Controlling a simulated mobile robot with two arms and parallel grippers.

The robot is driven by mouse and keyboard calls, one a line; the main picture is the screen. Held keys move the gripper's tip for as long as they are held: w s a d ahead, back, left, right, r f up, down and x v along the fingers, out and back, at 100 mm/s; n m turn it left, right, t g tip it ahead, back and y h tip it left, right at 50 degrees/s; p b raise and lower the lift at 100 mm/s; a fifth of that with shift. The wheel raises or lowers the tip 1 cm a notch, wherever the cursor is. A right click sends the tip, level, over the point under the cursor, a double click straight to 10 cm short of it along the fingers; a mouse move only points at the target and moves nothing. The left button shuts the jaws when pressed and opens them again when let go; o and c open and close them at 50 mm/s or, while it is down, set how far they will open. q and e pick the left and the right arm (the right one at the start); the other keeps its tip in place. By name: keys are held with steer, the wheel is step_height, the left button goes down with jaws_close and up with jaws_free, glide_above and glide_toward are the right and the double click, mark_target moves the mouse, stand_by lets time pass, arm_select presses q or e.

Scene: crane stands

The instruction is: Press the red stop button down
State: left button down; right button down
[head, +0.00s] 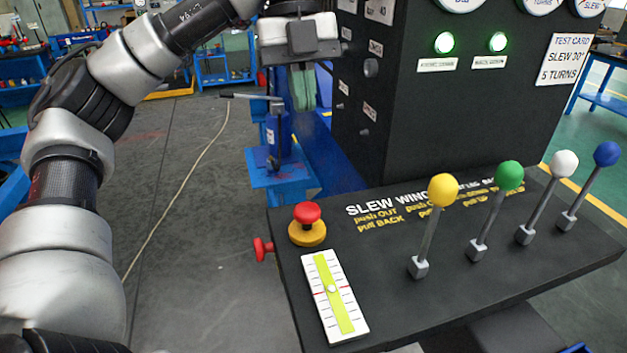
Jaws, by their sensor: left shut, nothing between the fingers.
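The red stop button (306,212) is a mushroom cap on a round yellow base (308,235), at the left end of the dark control panel. A dark stem gap shows between cap and base. My left gripper (303,103) hangs from the top of the head view, fingers pointing down and shut with nothing between them. In the picture it is above the button and clearly apart from it. My right gripper is not in view.
Levers with yellow (443,190), green (509,176), white (564,164) and blue (606,154) knobs stand to the right. A level gauge (335,297) lies in front of the button. A red side knob (262,249) sticks out left. A blue vise stand (280,165) is behind.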

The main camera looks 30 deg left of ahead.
arm_select(q)
steer(key=shift+a+f+y, duration=0.1)
steer(key=shift+a+y, duration=0.3)
steer(key=shift+a, duration=0.05)
steer(key=shift+s, duration=0.1)
steer(key=b, duration=0.4)
glide_above(306, 208)
steer(key=a, duration=0.1)
steer(key=f, duration=0.8)
steer(key=shift+w, duration=0.4)
steer(key=x, duration=0.1)
steer(key=p+x, duration=0.1)
steer(key=x, duration=0.1)
steer(key=p+x, duration=0.1)
steer(key=shift+w+a+f, duration=0.2)
steer(key=shift+a+f, duration=0.05)
steer(key=shift+f, duration=0.6)
